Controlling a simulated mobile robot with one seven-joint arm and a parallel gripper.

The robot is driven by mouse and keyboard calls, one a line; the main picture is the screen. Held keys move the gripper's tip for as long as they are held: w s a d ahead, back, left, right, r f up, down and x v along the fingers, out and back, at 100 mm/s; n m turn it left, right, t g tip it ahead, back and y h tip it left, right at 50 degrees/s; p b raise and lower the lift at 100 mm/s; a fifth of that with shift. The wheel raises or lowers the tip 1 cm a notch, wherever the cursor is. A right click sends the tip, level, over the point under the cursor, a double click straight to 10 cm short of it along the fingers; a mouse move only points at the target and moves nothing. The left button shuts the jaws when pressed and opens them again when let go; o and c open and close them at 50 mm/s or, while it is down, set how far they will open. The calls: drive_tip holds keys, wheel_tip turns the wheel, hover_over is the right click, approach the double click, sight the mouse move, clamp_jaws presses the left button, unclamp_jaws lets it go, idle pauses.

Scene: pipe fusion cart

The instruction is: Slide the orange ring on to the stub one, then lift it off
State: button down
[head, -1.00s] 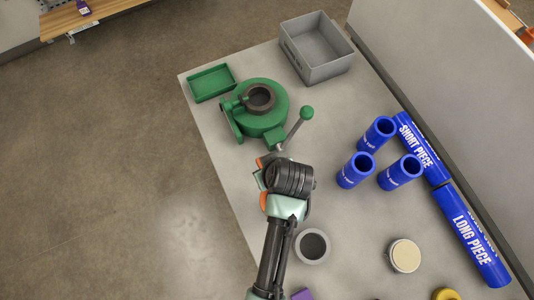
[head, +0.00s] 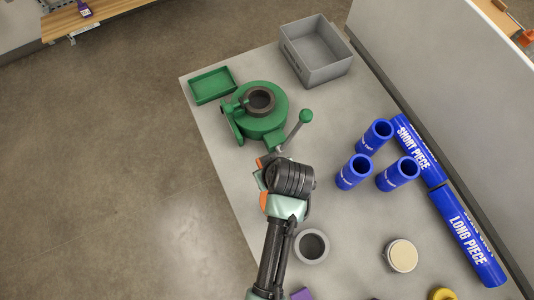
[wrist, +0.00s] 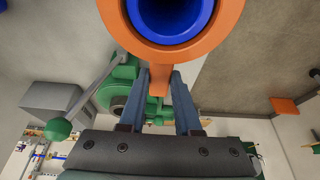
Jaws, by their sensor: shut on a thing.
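The orange ring (wrist: 226,28) is at the top of the wrist view. A blue tube (wrist: 170,22) shows inside its opening, with its round end facing the camera. The ring appears to surround the tube, but how far along it sits is hidden. My gripper (wrist: 159,74) is shut on the ring's orange tab, one finger on each side. In the head view my black wrist covers most of the ring and the gripped spot. Which blue piece is stub one I cannot tell.
A green clamp (head: 270,122) with a lever (head: 304,117) stands just beyond my wrist. Several blue pipes (head: 354,172) are to the right. A grey bin (head: 318,70) and green tray (head: 212,85) are at the back. A grey ring (head: 311,246) and a cream-topped round piece (head: 402,256) lie nearer.

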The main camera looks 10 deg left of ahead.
drive_tip(key=shift+r+p, duration=2.85)
drive_tip(key=shift+r, duration=0.1)
